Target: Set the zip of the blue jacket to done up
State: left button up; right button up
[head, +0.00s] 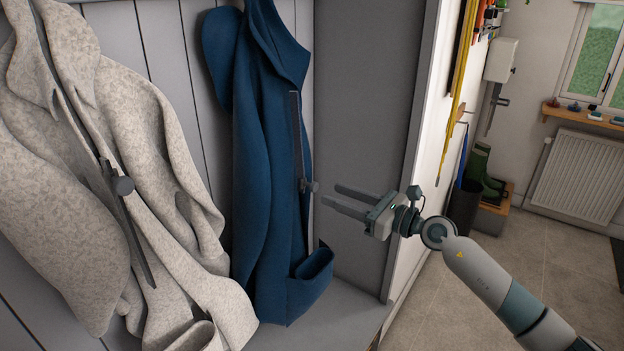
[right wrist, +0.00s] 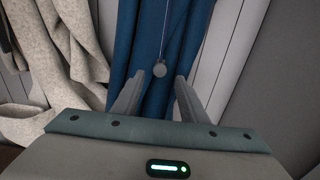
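The blue jacket (head: 268,150) hangs against the panelled back of the bench, right of a grey speckled coat. Its dark zip strip (head: 297,135) runs down the front, with a round zip pull (head: 310,187) roughly halfway down the jacket. My right gripper (head: 333,199) is open and empty, just right of the pull and apart from it. In the right wrist view the blue jacket (right wrist: 150,40) is ahead, and the round zip pull (right wrist: 159,70) shows beyond and between the two spread fingers of the right gripper (right wrist: 157,90). My left gripper is not in view.
The grey speckled coat (head: 150,140), with its own dark zip and pull, hangs at the left. The grey side panel (head: 365,120) of the bench stands close behind my right gripper. Green boots (head: 478,170) and a radiator (head: 580,170) are far right, beyond open floor.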

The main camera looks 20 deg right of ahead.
aim_at(317, 188)
jog(key=p+x, duration=0.2)
jog(key=x, duration=0.6)
jog(key=shift+w+a, duration=0.1)
jog(key=shift+w, duration=0.05)
grip_shut()
